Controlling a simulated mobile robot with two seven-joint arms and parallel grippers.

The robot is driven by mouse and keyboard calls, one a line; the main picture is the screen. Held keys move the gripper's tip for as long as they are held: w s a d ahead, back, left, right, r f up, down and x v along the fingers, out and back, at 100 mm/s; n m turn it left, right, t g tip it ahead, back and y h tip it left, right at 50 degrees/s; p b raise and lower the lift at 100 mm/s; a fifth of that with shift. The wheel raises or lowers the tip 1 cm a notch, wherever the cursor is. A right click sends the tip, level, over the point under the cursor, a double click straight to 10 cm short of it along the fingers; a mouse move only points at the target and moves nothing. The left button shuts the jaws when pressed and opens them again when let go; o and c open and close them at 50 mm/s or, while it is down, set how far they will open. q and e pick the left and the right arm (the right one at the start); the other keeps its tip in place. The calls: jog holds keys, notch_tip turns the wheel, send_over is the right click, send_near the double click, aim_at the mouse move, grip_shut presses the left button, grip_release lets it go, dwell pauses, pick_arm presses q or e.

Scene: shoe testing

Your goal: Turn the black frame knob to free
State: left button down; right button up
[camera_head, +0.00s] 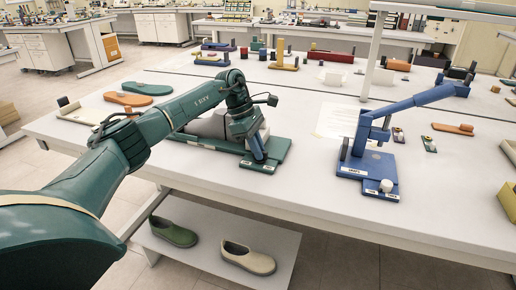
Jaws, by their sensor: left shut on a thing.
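My left arm comes in from the left and its gripper (258,150) points down at the front end of a green test stand (220,144) on the white table. The gripper is shut at a small part there, which looks to be the black frame knob. The knob is mostly hidden by the fingers, so I cannot tell its turn position. A white label (258,167) shows on the stand's front edge. My right gripper is not in view.
A blue test stand (372,165) with a raised lever arm stands to the right. Shoe soles (128,99) lie at the left of the table. Several small items fill the back. Two shoes (248,258) sit on the lower shelf. The table's front middle is clear.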

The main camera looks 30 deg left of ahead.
pick_arm(q)
jog(key=c, duration=1.5)
grip_release()
jog(key=shift+o, duration=0.2)
